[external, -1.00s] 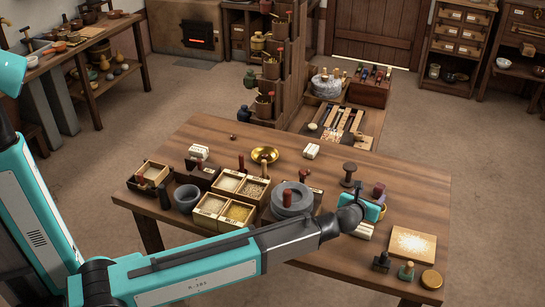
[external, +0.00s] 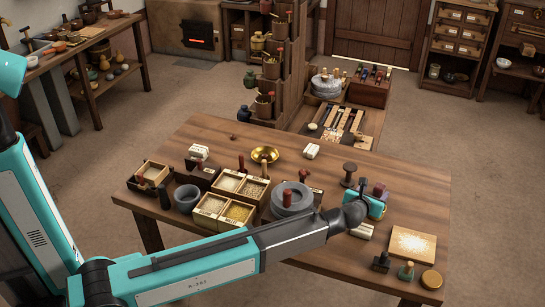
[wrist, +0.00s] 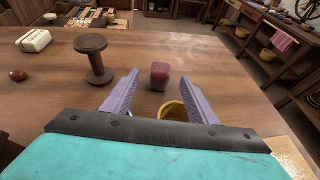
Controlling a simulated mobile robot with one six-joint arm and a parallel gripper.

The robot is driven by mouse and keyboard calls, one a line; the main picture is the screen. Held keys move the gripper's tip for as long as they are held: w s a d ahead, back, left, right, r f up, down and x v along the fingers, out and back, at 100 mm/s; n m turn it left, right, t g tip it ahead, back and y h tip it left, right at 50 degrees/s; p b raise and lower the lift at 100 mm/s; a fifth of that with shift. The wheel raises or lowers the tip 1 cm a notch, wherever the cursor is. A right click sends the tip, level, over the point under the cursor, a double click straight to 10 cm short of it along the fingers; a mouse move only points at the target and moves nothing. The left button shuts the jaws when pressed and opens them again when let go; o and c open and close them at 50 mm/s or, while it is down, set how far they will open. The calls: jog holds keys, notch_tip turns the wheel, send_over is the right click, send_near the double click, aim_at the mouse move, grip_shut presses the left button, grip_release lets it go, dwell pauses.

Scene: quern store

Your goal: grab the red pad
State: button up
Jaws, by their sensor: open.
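The red pad (wrist: 160,76) is a small dark red block with rounded edges. It stands on the wooden table (external: 300,255), just beyond my fingertips in the wrist view and roughly centred between them. My gripper (wrist: 161,79) is open, with two purple fingers spread and nothing held. In the external view my gripper (external: 378,205) is low over the right part of the table. A dark red-purple patch shows just behind it there; I cannot tell pad from fingers in it.
A yellow bowl (wrist: 173,111) sits between my fingers, nearer than the pad and partly hidden. A dark spool-shaped stand (wrist: 95,57) is to the left. The table behind the pad is clear.

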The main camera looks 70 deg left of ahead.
aim_at(378, 189)
jog(key=shift+x, duration=1.8)
jog(key=c, duration=1.1)
jog(key=shift+r, duration=0.15)
jog(key=shift+r+p, duration=0.4)
jog(key=shift+r, duration=4.5)
